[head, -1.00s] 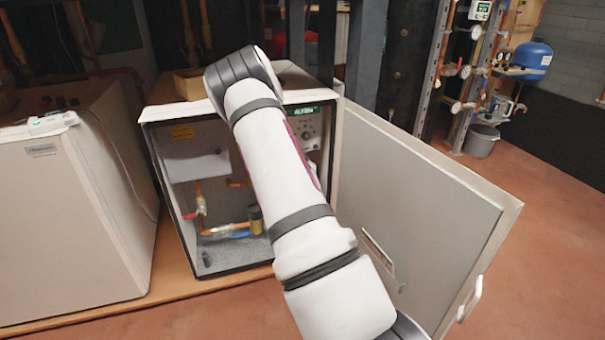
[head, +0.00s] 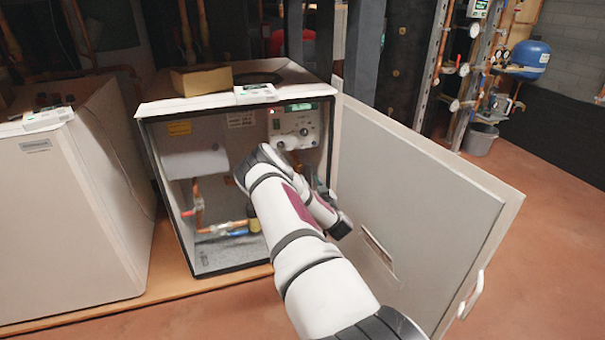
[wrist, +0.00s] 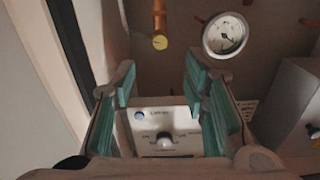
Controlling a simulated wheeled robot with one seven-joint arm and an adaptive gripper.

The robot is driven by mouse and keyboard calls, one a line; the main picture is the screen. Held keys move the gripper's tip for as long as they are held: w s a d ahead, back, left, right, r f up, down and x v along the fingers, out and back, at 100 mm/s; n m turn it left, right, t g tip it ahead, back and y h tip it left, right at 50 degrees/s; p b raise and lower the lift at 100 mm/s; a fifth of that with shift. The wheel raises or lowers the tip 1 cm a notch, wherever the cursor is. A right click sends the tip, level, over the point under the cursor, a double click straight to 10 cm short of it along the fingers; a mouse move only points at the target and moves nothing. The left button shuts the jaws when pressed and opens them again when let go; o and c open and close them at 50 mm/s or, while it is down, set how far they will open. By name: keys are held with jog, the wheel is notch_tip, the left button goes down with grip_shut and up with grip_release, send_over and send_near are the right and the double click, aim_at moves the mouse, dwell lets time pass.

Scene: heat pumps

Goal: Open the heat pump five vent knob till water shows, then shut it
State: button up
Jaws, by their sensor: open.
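The open heat pump cabinet (head: 205,107) stands in the middle of the head view, its door (head: 415,195) swung out to the right. Its control panel (head: 297,125) has a lit green display and a round knob; the panel also shows in the wrist view (wrist: 180,128), low between my fingers. In the wrist view, my gripper (wrist: 160,85) is open and empty, with teal pads. Beyond its tips are a copper pipe with a yellow round end (wrist: 160,42) and a dial gauge (wrist: 226,35). I cannot tell which part is the vent knob. No water shows.
A second closed heat pump (head: 60,215) stands at the left. A cardboard box (head: 201,79) lies on top of the open cabinet. A white inner box (head: 195,162) and pipes with a red handle are inside.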

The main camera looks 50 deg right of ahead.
aim_at(301, 167)
jog(key=b+x, duration=0.3)
jog(key=x, duration=0.6)
jog(key=shift+w+d, duration=0.1)
jog(key=shift+w, duration=0.05)
grip_shut()
